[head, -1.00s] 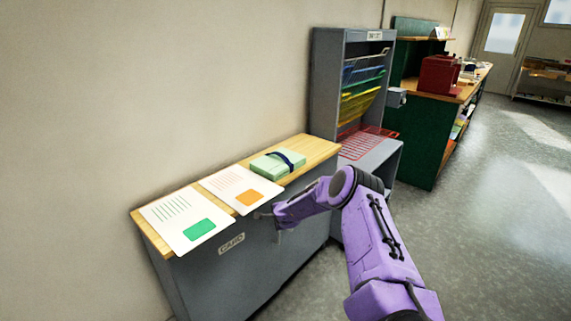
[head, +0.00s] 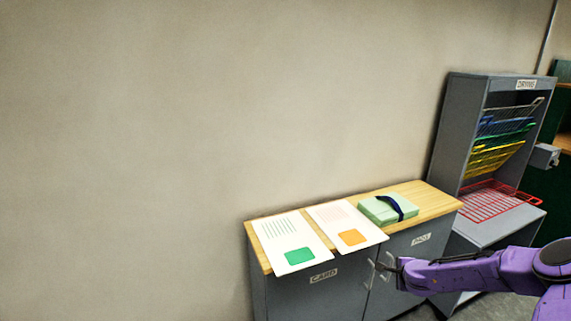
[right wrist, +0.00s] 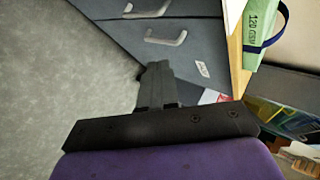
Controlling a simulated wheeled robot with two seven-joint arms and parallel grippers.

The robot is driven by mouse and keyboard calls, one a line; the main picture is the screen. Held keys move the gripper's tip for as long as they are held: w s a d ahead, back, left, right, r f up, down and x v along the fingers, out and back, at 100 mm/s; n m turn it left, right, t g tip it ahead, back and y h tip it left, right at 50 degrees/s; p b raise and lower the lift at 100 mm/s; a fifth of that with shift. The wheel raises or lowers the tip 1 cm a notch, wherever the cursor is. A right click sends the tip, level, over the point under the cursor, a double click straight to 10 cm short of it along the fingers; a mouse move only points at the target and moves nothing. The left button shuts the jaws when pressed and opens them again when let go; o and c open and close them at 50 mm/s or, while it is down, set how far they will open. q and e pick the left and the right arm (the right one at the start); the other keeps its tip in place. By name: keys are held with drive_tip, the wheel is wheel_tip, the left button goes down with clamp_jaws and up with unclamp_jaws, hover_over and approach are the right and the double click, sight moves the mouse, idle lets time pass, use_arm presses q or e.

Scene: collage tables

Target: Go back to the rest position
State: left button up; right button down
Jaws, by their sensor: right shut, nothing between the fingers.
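My right gripper (head: 379,266) is on the purple arm that comes in from the right in the head view. It is shut and empty, in front of the grey cabinet (head: 345,293) near its door handles. In the right wrist view the shut fingers (right wrist: 156,85) point at the cabinet front with its two handles (right wrist: 166,38). I cannot tell whether they touch it. My left gripper is not in view.
On the cabinet's wooden top lie a sheet with a green patch (head: 290,238), a sheet with an orange patch (head: 343,224) and a banded green pack (head: 388,209). A drying rack (head: 458,130) stands to the right, with a red wire shelf (head: 490,203) lowered. Wall fills the left.

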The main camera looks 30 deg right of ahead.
drive_tip(key=s+a+f+n, duration=0.2)
drive_tip(key=s+a+n, duration=0.1)
drive_tip(key=a, duration=0.4)
drive_tip(key=s+a+f+n+g, duration=0.1)
drive_tip(key=s+a+n, duration=0.25)
drive_tip(key=a, duration=0.35)
drive_tip(key=s+a+f+n, duration=0.2)
drive_tip(key=a+n, duration=0.2)
drive_tip(key=a, duration=0.4)
drive_tip(key=s+a+f+n+g, duration=0.1)
drive_tip(key=s+a+f+n, duration=0.1)
drive_tip(key=s, duration=0.4)
drive_tip(key=s+a+f+n+g+y, duration=0.1)
drive_tip(key=s+a+f+n, duration=0.1)
drive_tip(key=s, duration=0.5)
drive_tip(key=s+a+f+n+g, duration=0.1)
drive_tip(key=s+a+f+n, duration=0.2)
drive_tip(key=s+a, duration=0.3)
drive_tip(key=shift+s+n+g+y, duration=0.3)
drive_tip(key=shift+s+n+y, duration=0.05)
drive_tip(key=shift+y, duration=0.05)
drive_tip(key=shift+a, duration=0.1)
